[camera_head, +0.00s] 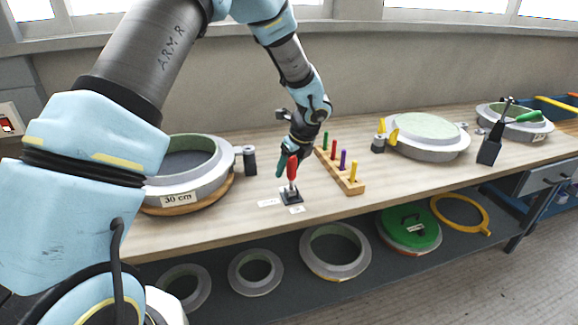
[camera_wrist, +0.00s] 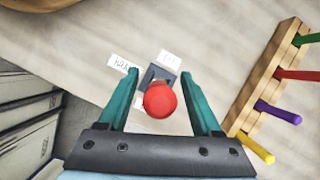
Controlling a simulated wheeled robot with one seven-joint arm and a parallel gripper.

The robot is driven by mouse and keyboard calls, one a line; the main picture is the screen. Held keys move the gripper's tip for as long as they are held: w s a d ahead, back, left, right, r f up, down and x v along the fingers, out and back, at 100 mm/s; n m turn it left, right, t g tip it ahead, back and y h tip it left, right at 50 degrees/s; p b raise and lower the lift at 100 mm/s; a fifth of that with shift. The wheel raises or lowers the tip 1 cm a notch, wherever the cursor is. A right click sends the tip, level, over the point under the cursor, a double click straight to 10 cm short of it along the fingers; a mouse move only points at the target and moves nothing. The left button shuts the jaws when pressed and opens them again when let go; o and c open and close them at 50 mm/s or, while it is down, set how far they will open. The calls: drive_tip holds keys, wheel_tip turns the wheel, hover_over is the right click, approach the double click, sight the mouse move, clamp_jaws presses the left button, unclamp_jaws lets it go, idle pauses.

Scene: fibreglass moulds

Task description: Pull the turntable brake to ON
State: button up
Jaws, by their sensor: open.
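The brake lever has a red handle (camera_head: 292,167) and stands upright on a small dark base (camera_head: 291,197) on the bench. In the wrist view the red knob (camera_wrist: 160,100) is seen from above, with its grey base (camera_wrist: 160,76) behind it. My gripper (camera_head: 287,166) is open, with its green fingers on either side of the red handle. In the wrist view my gripper (camera_wrist: 163,92) has a finger left and right of the knob, with gaps visible. Small white labels (camera_wrist: 122,64) lie beside the base; their words are too small to read surely.
A wooden rack (camera_head: 342,172) with coloured pegs stands just right of the lever. A round mould labelled 30 cm (camera_head: 177,199) is at left, with a dark cylinder (camera_head: 249,159) beside it. Another mould (camera_head: 428,150) is at right. The bench front by the lever is clear.

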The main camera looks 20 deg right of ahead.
clamp_jaws()
idle(0.4)
idle(0.9)
